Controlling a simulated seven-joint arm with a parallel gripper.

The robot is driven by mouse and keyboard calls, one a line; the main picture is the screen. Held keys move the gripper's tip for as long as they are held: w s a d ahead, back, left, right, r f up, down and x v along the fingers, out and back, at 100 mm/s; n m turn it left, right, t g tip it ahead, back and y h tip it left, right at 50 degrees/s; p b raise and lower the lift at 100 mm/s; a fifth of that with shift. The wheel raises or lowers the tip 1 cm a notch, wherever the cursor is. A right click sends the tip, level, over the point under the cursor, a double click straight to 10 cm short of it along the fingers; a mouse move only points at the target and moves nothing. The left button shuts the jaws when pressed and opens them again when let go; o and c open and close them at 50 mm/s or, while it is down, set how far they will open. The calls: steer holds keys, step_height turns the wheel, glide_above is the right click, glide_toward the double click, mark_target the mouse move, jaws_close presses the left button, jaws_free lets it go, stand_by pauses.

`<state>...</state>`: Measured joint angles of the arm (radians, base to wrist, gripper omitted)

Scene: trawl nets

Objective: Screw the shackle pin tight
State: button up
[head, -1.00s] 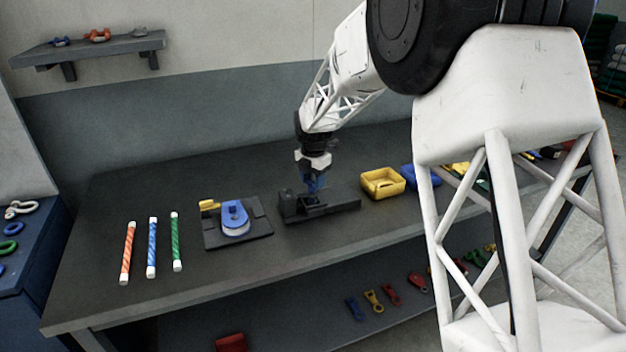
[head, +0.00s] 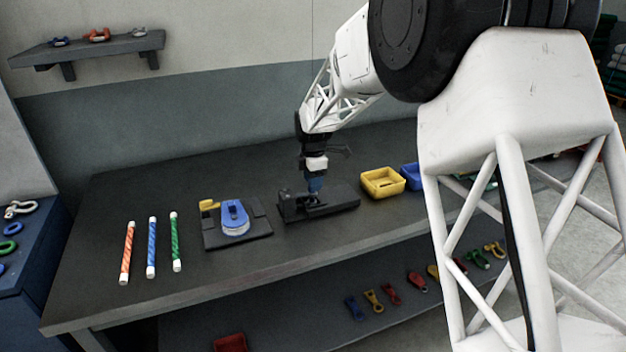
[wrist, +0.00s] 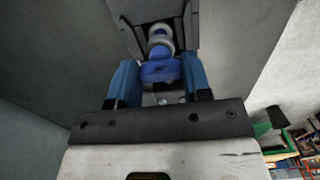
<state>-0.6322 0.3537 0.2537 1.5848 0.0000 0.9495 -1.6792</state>
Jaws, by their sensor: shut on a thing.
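The shackle pin's blue head (wrist: 160,71) shows in the wrist view between the two blue fingers of my gripper (wrist: 160,80), which is shut on it. Beyond the head, grey rings with a blue part between them (wrist: 158,42) show in line with the pin, set in a dark holder. In the head view my gripper (head: 315,186) points down at the dark holder (head: 335,202) on the bench. The pin is hidden there by the fingers, and its thread is hidden in both views.
Left of the holder, a dark plate (head: 255,228) carries a blue block with pale cord and a yellow piece. Three striped rods (head: 151,248) lie further left. A yellow bin (head: 382,183) and a blue bin (head: 410,176) stand close on the right. The front bench strip is clear.

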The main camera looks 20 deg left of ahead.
steer(key=m, duration=0.7)
steer(key=shift+s+d, duration=0.1)
steer(key=shift+s, duration=0.05)
steer(key=m, duration=0.7)
steer(key=shift+s+r+m, duration=0.1)
steer(key=shift+m, duration=0.2)
steer(key=m, duration=0.3)
steer(key=shift+m, duration=0.3)
steer(key=m, duration=0.3)
steer(key=shift+s+a+m, duration=0.1)
steer(key=shift+a+m, duration=0.1)
steer(key=shift+m, duration=0.1)
steer(key=m, duration=0.7)
steer(key=shift+a+r, duration=0.1)
steer(key=shift+a, duration=0.05)
steer(key=m, duration=0.5)
steer(key=shift+m, duration=0.3)
steer(key=m, duration=0.6)
steer(key=shift+w+a, duration=0.15)
steer(key=shift+w, duration=0.05)
steer(key=m, duration=0.6)
steer(key=shift+w+m, duration=0.1)
steer(key=shift+m, duration=0.3)
steer(key=m, duration=0.6)
steer(key=shift+w, duration=0.1)
